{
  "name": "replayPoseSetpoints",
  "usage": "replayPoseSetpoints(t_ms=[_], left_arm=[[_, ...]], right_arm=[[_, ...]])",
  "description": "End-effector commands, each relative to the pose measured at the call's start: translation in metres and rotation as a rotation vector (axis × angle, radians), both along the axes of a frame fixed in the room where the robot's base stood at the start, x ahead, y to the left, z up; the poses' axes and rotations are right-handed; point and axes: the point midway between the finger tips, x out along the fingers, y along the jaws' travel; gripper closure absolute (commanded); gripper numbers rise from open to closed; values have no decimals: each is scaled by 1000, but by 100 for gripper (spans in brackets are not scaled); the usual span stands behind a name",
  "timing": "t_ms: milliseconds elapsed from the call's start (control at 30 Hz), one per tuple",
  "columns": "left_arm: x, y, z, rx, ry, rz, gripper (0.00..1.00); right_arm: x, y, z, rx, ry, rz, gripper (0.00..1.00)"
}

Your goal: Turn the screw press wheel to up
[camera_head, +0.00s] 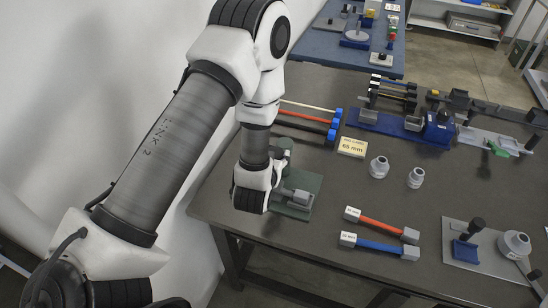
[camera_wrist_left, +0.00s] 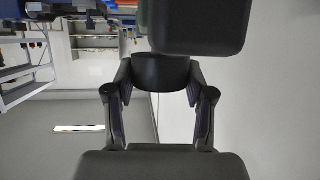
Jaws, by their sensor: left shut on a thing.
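The screw press has a green base plate (camera_head: 312,184) with a grey block (camera_head: 298,197) on it, at the left end of the dark table. My left arm comes down over it and hides much of the press, including its wheel, in the head view. In the left wrist view my left gripper (camera_wrist_left: 160,78) is shut, with its two fingers on either side of a dark round part (camera_wrist_left: 161,70), which looks like the press wheel. A large dark block (camera_wrist_left: 200,25) shows just beyond it. The wheel's turn position cannot be told. My right gripper is not in view.
Behind are more cables, a yellow "65 mm" block (camera_head: 352,147) and two grey cylinders (camera_head: 378,167). A grey plate fixture (camera_head: 475,250) stands at the right. A white wall borders the left.

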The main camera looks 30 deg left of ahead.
Motion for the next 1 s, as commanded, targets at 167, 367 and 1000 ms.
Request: replayPoseSetpoints(t_ms=[167,367,1000], left_arm=[[0,0,0,-2,-1,1,39],[0,0,0,-1,0,-1,21],[1,0,88,-2,-5,0,21]], right_arm=[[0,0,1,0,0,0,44],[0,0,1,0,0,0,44],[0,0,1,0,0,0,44]])
